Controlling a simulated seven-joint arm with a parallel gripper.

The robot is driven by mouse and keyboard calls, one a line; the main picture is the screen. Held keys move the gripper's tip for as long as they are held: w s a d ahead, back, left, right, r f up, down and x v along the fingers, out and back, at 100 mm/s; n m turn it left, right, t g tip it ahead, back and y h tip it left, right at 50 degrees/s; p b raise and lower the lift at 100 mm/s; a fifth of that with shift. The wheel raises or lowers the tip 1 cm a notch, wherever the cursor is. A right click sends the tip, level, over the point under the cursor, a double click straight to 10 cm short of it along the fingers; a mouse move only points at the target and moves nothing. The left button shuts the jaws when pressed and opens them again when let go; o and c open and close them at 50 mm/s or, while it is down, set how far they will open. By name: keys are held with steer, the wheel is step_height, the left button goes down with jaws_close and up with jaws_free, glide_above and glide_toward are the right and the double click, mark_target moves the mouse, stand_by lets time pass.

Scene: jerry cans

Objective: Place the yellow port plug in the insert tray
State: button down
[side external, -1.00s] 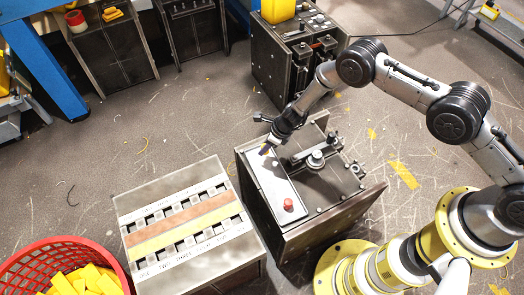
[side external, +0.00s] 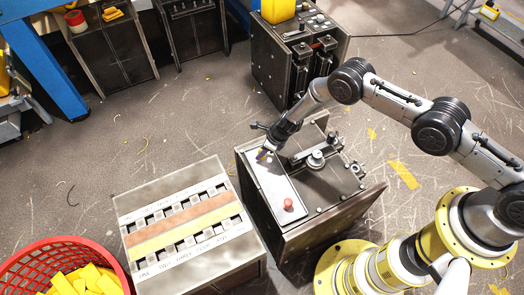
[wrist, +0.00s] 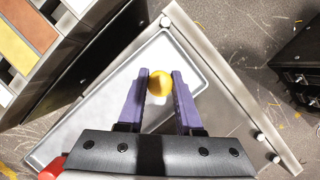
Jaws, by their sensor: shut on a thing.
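The yellow port plug (wrist: 159,83) is a small round yellow piece between the purple fingertips in the wrist view. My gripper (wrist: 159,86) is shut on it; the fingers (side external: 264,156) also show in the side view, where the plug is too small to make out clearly. They are over the far end of a pale, shallow rectangular tray (side external: 273,183) on top of a dark metal box. The tray also shows in the wrist view (wrist: 95,125). I cannot tell whether the plug touches the tray floor.
A red plug (side external: 288,204) stands at the near end of the tray. Clamps and a round knob (side external: 316,159) sit on the box to the right. A slotted box with coloured stripes (side external: 188,222) stands left, beside a red basket (side external: 40,262) of yellow pieces.

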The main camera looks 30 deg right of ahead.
steer(key=shift+f, duration=0.15)
steer(key=c, duration=0.6)
jaws_free()
steer(key=shift+r, duration=0.35)
steer(key=v, duration=1.1)
steer(key=shift+s+d+r, duration=0.15)
steer(key=shift+s+r, duration=0.1)
steer(key=shift+r, duration=0.05)
